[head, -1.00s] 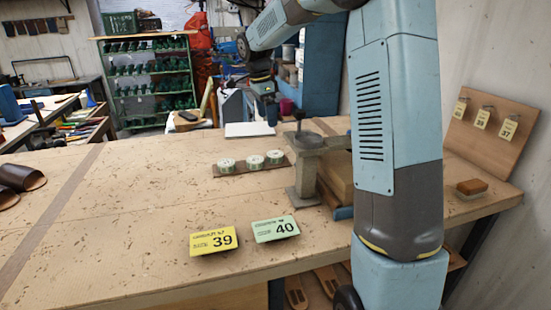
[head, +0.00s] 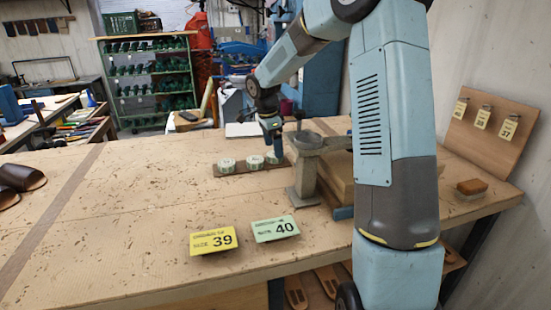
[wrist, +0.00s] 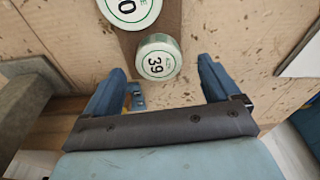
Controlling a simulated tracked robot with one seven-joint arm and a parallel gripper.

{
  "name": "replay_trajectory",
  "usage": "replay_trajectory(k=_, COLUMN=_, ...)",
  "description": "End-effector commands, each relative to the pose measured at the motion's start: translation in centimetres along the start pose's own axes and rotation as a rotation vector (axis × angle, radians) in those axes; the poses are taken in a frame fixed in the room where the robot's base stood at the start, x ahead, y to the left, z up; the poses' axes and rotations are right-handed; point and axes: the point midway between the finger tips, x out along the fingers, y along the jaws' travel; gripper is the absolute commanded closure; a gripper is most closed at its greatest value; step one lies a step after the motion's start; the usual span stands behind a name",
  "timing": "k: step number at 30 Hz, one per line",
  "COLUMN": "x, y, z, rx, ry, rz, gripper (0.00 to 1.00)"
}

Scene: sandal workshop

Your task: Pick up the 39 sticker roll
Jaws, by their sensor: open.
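The 39 sticker roll (wrist: 157,60) is a short round roll with a white top marked 39 and a green ring. In the wrist view it lies just ahead of and between my fingertips. Another roll (wrist: 131,9), with only a 0 clearly readable, stands beside it, cut by the top edge. My gripper (wrist: 162,72) is open and empty, its blue fingers apart. In the head view my gripper (head: 271,137) hangs over the right end of the row of rolls (head: 226,165), partly covering the rightmost roll. The numbers there are too small to read.
The rolls stand on a brown strip (head: 238,171) on the workbench (head: 130,215). A grey metal stand (head: 306,170) is close to the right. Yellow 39 (head: 213,241) and green 40 (head: 275,229) cards lie in front.

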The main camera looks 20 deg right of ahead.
Motion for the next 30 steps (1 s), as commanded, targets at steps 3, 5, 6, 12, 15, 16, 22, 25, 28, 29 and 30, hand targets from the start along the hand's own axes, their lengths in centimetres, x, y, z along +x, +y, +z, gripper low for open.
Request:
replay_trajectory(k=3, x=1.8, y=0.1, z=-0.1, rx=0.000, ry=-0.001, rz=0.003, gripper=0.10)
replay_trajectory(k=5, x=2.3, y=0.1, z=0.0, rx=0.000, ry=-0.001, rz=0.002, gripper=0.10)
replay_trajectory(k=6, x=2.5, y=0.1, z=0.0, rx=-0.001, ry=-0.001, rz=0.001, gripper=0.10)
replay_trajectory(k=12, x=2.6, y=0.1, z=0.0, rx=-0.001, ry=-0.001, rz=0.000, gripper=0.10)
replay_trajectory(k=15, x=2.6, y=0.1, z=0.0, rx=0.000, ry=-0.001, rz=0.000, gripper=0.19)
replay_trajectory(k=16, x=2.5, y=0.1, z=-0.1, rx=0.000, ry=-0.001, rz=0.000, gripper=0.22)
replay_trajectory(k=22, x=2.5, y=0.1, z=-0.1, rx=0.000, ry=-0.001, rz=0.000, gripper=0.41)
replay_trajectory(k=25, x=2.5, y=0.1, z=-0.1, rx=0.000, ry=-0.001, rz=0.000, gripper=0.50)
replay_trajectory(k=28, x=2.5, y=0.1, z=-0.1, rx=0.000, ry=-0.001, rz=0.000, gripper=0.60)
replay_trajectory(k=29, x=2.5, y=0.1, z=-0.1, rx=0.000, ry=-0.001, rz=0.000, gripper=0.63)
replay_trajectory(k=30, x=2.5, y=0.1, z=-0.1, rx=0.000, ry=-0.001, rz=0.000, gripper=0.67)
